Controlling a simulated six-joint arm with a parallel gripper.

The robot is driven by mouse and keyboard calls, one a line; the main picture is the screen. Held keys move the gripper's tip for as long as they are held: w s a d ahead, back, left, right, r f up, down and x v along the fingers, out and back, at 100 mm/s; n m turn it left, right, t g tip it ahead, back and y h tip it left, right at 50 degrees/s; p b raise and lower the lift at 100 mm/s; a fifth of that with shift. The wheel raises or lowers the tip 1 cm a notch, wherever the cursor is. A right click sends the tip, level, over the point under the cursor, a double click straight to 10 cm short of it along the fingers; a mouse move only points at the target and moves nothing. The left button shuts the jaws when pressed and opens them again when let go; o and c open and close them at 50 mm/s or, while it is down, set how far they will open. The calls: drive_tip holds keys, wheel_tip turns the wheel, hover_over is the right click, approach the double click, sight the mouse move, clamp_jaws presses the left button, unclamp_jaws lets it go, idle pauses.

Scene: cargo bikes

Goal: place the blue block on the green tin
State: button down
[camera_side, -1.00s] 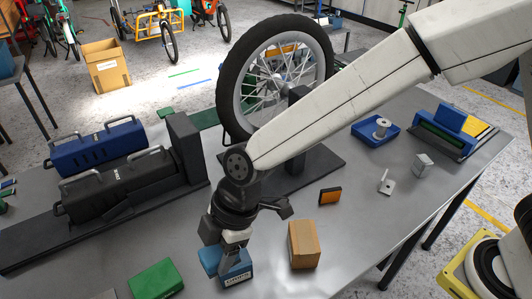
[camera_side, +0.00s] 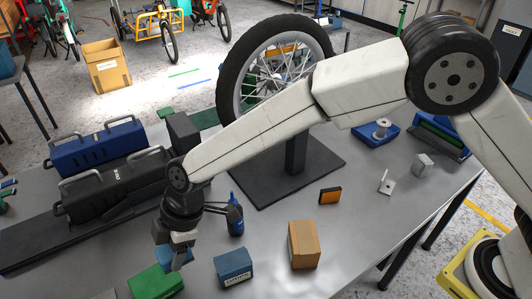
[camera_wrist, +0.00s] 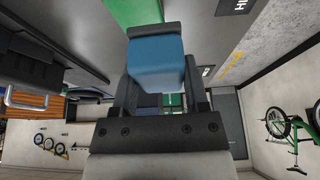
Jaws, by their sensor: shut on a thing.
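My gripper (camera_side: 181,246) is shut on the blue block (camera_side: 175,262), which hangs low between the fingers. The blue block (camera_wrist: 155,56) also fills the space between the fingers in the wrist view. The green tin (camera_side: 152,284) lies on the table at the lower left in the side view, just below and left of the block. In the wrist view the green tin (camera_wrist: 133,12) shows at the top edge, beyond the block. The block overlaps the tin's back right part in the side view; I cannot tell whether they touch.
A labelled blue box (camera_side: 233,266) stands right of the tin, and a cardboard-brown box (camera_side: 304,245) stands further right. A black case (camera_side: 112,184) lies to the left. A wheel stand (camera_side: 297,170) is behind.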

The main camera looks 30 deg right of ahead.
hover_over(161, 277)
drive_tip(key=d, duration=0.2)
drive_tip(key=shift+s+a+f, duration=0.1)
drive_tip(key=shift+s+f, duration=0.05)
drive_tip(key=shift+f, duration=1.1)
drive_tip(key=shift+s+f, duration=0.1)
drive_tip(key=shift+f, duration=1.1)
drive_tip(key=shift+w+a+f, duration=0.15)
drive_tip(key=shift+w+f, duration=0.1)
drive_tip(key=shift+f, duration=1.55)
drive_tip(key=shift+f, duration=0.1)
drive_tip(key=shift+c, duration=0.5)
unclamp_jaws()
